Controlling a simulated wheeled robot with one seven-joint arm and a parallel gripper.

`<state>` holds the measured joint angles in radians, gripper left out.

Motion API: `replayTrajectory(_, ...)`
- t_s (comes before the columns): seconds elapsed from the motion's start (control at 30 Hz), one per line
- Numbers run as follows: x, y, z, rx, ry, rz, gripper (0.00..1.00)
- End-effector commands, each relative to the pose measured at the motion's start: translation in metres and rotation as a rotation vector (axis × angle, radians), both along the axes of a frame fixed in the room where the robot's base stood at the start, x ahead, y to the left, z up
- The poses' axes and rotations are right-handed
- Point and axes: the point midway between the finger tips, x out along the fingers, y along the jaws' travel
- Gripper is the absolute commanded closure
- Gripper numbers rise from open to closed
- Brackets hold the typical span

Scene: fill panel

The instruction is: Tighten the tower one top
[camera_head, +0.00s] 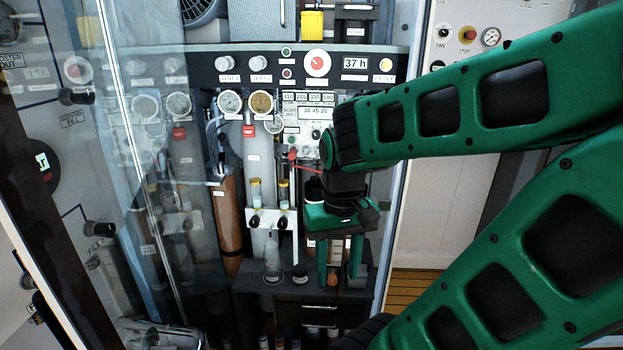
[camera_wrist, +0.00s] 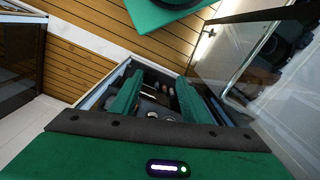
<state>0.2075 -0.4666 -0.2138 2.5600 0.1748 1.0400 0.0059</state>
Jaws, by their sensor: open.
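My gripper (camera_head: 339,268) hangs down inside the open panel, low and right of centre, with its two green fingers apart. In the wrist view the open fingers (camera_wrist: 160,88) reach into the dark bay, with small round tops beyond and between them. In the head view, round dark tops show low in the bay: one at left (camera_head: 272,274), and one (camera_head: 300,275) just left of my fingers. A small orange-brown round part (camera_head: 333,280) shows between the fingers. I cannot read which top belongs to tower one, nor tell whether a finger touches anything.
A glass door (camera_head: 130,170) stands open at left. Two yellow-capped vials (camera_head: 256,190) and a thin white rod (camera_head: 295,225) stand left of my gripper. Gauges (camera_head: 230,103) and a control strip (camera_head: 300,65) are above. The panel's right frame edge (camera_head: 393,235) is close to my gripper.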

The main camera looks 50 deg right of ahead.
Motion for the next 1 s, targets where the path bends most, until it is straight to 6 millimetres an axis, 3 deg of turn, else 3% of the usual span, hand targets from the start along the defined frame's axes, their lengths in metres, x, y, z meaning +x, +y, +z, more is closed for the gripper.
replayTrajectory(0.07,-0.007,-0.003,0.006,-0.007,-0.024,0.001,0.53)
replayTrajectory(0.17,0.015,-0.017,0.009,-0.034,-0.065,0.006,0.53)
replayTrajectory(0.27,0.056,-0.045,0.014,-0.085,-0.139,0.021,0.53)
replayTrajectory(0.5,0.181,-0.148,0.031,-0.249,-0.394,0.081,0.53)
replayTrajectory(0.7,0.252,-0.225,0.043,-0.365,-0.573,0.111,0.53)
replayTrajectory(0.8,0.271,-0.250,0.047,-0.402,-0.632,0.116,0.53)
replayTrajectory(1.0,0.288,-0.270,0.049,-0.434,-0.679,0.122,0.53)
